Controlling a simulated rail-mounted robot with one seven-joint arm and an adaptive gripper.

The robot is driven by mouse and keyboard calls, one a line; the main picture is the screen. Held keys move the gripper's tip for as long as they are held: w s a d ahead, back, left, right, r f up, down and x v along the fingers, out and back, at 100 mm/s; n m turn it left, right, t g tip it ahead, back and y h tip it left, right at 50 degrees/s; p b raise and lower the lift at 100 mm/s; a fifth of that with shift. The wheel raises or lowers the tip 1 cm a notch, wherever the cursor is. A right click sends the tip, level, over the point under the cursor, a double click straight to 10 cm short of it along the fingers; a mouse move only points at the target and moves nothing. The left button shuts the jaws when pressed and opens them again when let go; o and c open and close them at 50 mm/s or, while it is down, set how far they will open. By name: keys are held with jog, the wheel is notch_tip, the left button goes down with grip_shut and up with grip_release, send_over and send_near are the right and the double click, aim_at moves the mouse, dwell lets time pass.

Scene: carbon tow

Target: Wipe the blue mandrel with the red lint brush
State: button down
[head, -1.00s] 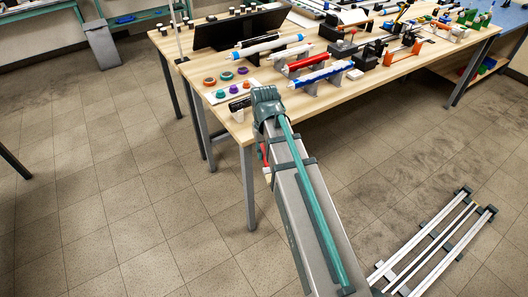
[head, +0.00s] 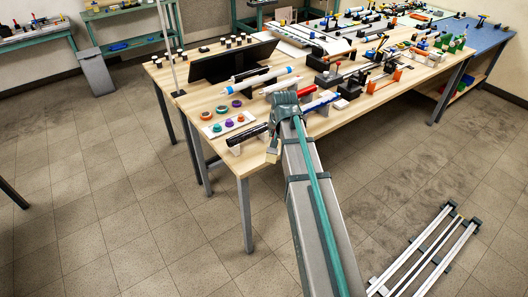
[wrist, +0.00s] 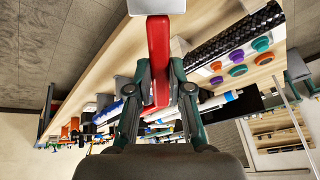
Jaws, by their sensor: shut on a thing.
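The blue mandrel (head: 322,102) lies near the table's front edge in the head view, blue with white markings. My arm hides part of it. My gripper (wrist: 162,88) is shut on the red handle of the lint brush (wrist: 159,50) in the wrist view. The brush's white end (wrist: 157,7) points away from the fingers at the top edge.
A black mandrel (head: 248,134) lies left of my gripper, and a red one (head: 308,88) lies behind the blue one. Coloured rings (head: 222,110) and a dark panel (head: 233,62) are farther left. Fixtures (head: 345,78) crowd the right side.

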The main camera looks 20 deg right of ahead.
jog(key=w+d+r+m+g+h+p, duration=0.5)
jog(key=w+d+r+m+h, duration=0.5)
jog(key=w+d+r+m, duration=0.65)
jog(key=shift+s+d+f+m+g+h, duration=0.1)
jog(key=shift+s+f+m+g+h, duration=0.2)
jog(key=shift+f, duration=0.4)
jog(key=shift+s+f+m+g+h, duration=0.15)
jog(key=shift+s+f+g, duration=0.15)
jog(key=shift+f, duration=0.35)
jog(key=shift+s+d+f+m+g+h, duration=0.1)
jog(key=shift+s+f+m+g, duration=0.25)
jog(key=shift+f, duration=0.35)
jog(key=shift+w, duration=0.1)
